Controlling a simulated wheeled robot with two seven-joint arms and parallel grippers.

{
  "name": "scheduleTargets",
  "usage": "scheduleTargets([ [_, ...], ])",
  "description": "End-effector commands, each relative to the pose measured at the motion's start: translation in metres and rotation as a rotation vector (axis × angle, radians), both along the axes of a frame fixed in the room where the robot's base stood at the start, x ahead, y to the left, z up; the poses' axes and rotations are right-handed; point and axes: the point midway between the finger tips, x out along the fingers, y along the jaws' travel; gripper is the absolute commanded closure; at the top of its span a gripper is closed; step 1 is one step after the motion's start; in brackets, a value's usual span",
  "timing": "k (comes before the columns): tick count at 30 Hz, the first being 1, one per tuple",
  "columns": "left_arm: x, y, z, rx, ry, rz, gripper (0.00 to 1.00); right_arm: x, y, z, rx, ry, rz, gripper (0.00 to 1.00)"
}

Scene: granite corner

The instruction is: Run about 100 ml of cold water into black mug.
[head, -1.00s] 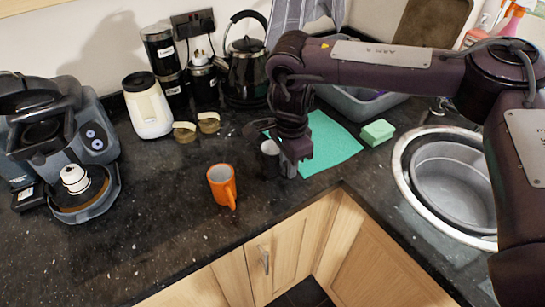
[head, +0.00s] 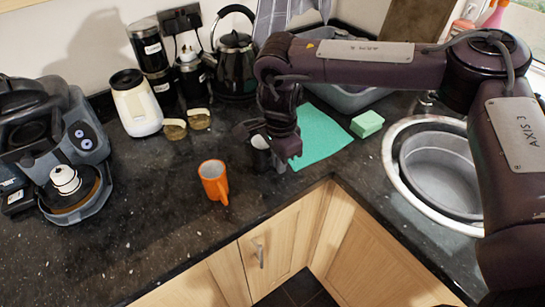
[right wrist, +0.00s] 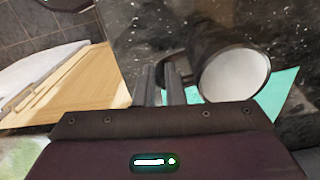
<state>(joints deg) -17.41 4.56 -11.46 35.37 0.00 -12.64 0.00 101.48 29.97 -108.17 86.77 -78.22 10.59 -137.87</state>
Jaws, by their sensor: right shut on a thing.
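The black mug (head: 261,142), pale inside, is upright or nearly so at the middle of the counter in the head view. My right gripper (head: 279,158) is at its right side, shut on it. In the right wrist view the mug (right wrist: 206,45) lies just beyond my fingers (right wrist: 167,85), its pale inside facing the camera. I cannot tell whether its base touches the counter. The round metal sink (head: 391,170) holds a grey bowl (head: 440,175) at the right. The tap is mostly hidden behind my right arm. My left gripper is not in view.
An orange mug (head: 213,183) stands left of the black mug. A green cloth (head: 322,130) and sponge (head: 367,123) lie between mug and sink. A kettle (head: 233,65), jars and a coffee machine (head: 55,140) stand behind and left. The counter's inner corner edge is in front.

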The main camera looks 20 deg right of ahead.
Motion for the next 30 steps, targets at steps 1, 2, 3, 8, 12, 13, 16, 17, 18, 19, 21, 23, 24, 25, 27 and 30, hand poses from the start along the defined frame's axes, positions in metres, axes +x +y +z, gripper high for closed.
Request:
scheduleTargets([
  [1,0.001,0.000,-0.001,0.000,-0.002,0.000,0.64,0.001,0.000,0.002,0.001,-0.002,0.000,1.00],
  [2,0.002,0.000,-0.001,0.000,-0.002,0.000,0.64,0.001,0.000,0.004,0.001,-0.002,0.000,1.00],
  [3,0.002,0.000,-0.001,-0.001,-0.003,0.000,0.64,0.001,0.000,0.006,0.000,-0.002,0.000,1.00],
  [8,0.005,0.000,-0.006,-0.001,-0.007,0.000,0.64,0.001,0.000,0.026,0.002,-0.005,0.000,1.00],
  [12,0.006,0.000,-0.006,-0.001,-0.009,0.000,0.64,0.002,0.001,0.063,0.001,-0.010,0.001,1.00],
  [13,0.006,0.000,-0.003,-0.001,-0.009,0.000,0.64,0.002,0.001,0.075,0.000,-0.010,0.002,1.00],
  [16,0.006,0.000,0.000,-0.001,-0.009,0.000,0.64,0.002,0.000,0.107,-0.001,-0.011,0.001,1.00],
  [17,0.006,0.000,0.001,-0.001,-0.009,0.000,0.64,0.002,0.000,0.116,-0.002,-0.011,0.001,1.00],
  [18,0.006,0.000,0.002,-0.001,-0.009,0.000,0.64,0.002,0.000,0.127,-0.001,-0.011,0.001,1.00],
  [19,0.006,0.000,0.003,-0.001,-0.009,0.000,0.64,0.002,0.000,0.135,-0.003,-0.010,0.001,1.00],
  [21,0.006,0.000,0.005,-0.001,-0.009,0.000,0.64,0.001,0.000,0.152,-0.002,-0.009,0.001,1.00],
  [23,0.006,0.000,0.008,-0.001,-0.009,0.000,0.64,0.001,0.000,0.165,-0.001,-0.007,0.001,1.00],
  [24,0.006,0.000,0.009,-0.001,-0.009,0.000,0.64,0.001,0.000,0.173,0.000,-0.006,0.000,1.00],
  [25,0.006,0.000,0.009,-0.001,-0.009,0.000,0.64,0.001,0.000,0.177,0.000,-0.006,0.000,1.00],
  [27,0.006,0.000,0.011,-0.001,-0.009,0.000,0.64,0.001,0.000,0.187,-0.002,-0.005,0.001,1.00],
  [30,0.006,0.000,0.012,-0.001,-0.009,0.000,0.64,0.001,0.000,0.195,0.000,-0.003,0.001,1.00],
])
